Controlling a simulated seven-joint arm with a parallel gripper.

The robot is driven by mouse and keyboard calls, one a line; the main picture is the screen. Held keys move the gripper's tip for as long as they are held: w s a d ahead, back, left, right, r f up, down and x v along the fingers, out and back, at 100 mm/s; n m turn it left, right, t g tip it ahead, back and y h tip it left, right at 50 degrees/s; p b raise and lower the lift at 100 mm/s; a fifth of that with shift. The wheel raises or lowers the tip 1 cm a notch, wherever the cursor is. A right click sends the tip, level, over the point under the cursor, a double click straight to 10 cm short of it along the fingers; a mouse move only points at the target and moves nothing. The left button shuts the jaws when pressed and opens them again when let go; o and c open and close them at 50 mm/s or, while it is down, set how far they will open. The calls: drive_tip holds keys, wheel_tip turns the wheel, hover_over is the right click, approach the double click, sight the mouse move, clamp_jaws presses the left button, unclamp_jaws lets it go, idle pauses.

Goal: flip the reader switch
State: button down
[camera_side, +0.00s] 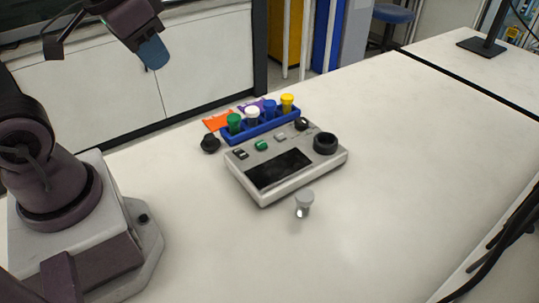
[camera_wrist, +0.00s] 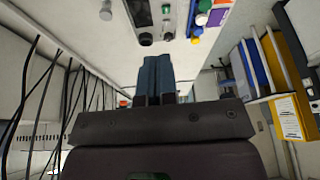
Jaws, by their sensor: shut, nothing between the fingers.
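The reader (camera_side: 233,170) is a light grey box with a dark screen, lying flat on the white table in the side view. On its top face are a small black rocker-like switch (camera_side: 240,154), a green button (camera_side: 261,145), a small black dial and a round black well (camera_side: 325,143). I cannot tell the switch's position. My gripper (camera_side: 153,54), with blue fingers, is high above and to the left of the reader, apart from it. In the wrist view its fingers (camera_wrist: 157,76) are together and empty. Part of the reader (camera_wrist: 140,12) shows at that view's top edge.
A blue rack (camera_side: 262,130) with green, white, blue and yellow capped vials stands behind the reader. A black cap-like piece (camera_side: 210,143) lies left of it. A grey-capped vial (camera_side: 304,205) stands in front. Orange and purple cards lie behind. The table's right side is clear.

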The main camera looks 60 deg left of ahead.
drive_tip(key=c, duration=1.3)
unclamp_jaws()
drive_tip(key=shift+s+d+r+m+t+h, duration=0.25)
drive_tip(key=shift+d+r+m+t, duration=0.1)
drive_tip(key=shift+d+r, duration=0.15)
drive_tip(key=shift+s+d+r+m+t+h, duration=0.15)
drive_tip(key=shift+s+d+r+m+t, duration=0.1)
drive_tip(key=shift+d+r+t, duration=0.25)
drive_tip(key=o, duration=0.4)
drive_tip(key=f, duration=0.1)
drive_tip(key=f+g, duration=0.1)
drive_tip(key=w+f+g, duration=0.1)
drive_tip(key=shift+w+d+m, duration=0.1)
drive_tip(key=shift+d+m, duration=0.2)
drive_tip(key=w+a+f+m+t+y, duration=0.1)
drive_tip(key=w+a+f+m, duration=0.2)
drive_tip(key=w, duration=0.4)
drive_tip(key=w+a+f+m+t+y, duration=0.1)
drive_tip(key=w+a+f+m+y, duration=0.1)
drive_tip(key=w+a+f+m, duration=0.3)
drive_tip(key=w+a+f+m+t+y, duration=0.1)
drive_tip(key=w+f+m, duration=0.1)
drive_tip(key=w, duration=0.6)
drive_tip(key=m+g+h, duration=0.4)
drive_tip(key=m+g, duration=0.3)
approach(237, 149)
wheel_tip(237, 149, down, 8)
drive_tip(key=shift+s+d+f, duration=0.1)
drive_tip(key=shift+d+f, duration=0.05)
drive_tip(key=shift+f, duration=0.05)
